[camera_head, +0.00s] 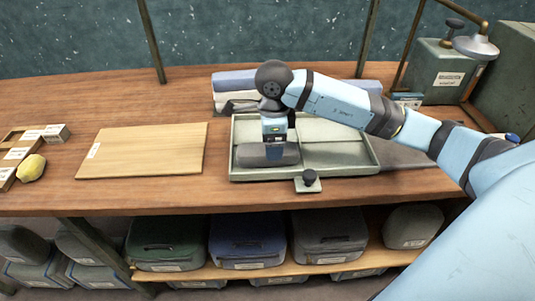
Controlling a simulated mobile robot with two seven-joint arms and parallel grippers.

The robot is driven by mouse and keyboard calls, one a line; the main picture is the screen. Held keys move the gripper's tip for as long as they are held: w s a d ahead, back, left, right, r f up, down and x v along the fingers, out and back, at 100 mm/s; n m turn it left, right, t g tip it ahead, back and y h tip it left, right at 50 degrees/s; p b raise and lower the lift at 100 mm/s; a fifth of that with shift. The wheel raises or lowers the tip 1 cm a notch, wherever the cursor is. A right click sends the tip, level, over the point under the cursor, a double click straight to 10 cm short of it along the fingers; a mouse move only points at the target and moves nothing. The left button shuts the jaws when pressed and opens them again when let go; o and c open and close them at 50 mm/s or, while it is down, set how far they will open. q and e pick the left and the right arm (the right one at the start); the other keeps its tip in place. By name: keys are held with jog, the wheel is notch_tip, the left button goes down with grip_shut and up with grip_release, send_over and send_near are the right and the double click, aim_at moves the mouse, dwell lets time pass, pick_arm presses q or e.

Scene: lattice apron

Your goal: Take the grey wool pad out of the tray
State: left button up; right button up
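The tray (340,171) is pale grey-green with a divider and stands near the front edge of the wooden bench. The grey wool pad (250,157) is a dark grey, rounded block in the front of the tray's left compartment. My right arm reaches in from the right. My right gripper (274,143) points down directly over the pad, at or touching its top. The fingertips are hidden against the pad, so their opening does not show. My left gripper is not in view.
A bare wooden board (145,150) lies left of the tray. A small stand with a black knob (309,178) is at the tray's front. Folded cloths (233,81) lie behind it. A yellow lump (31,168) and labelled boxes are far left; a green canister (440,75) is back right.

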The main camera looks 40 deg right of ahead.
notch_tip(320, 180, down, 4)
jog(key=shift+d+r, duration=0.1)
jog(key=shift+r, duration=0.15)
jog(key=c, duration=0.7)
jog(key=shift+r, duration=0.15)
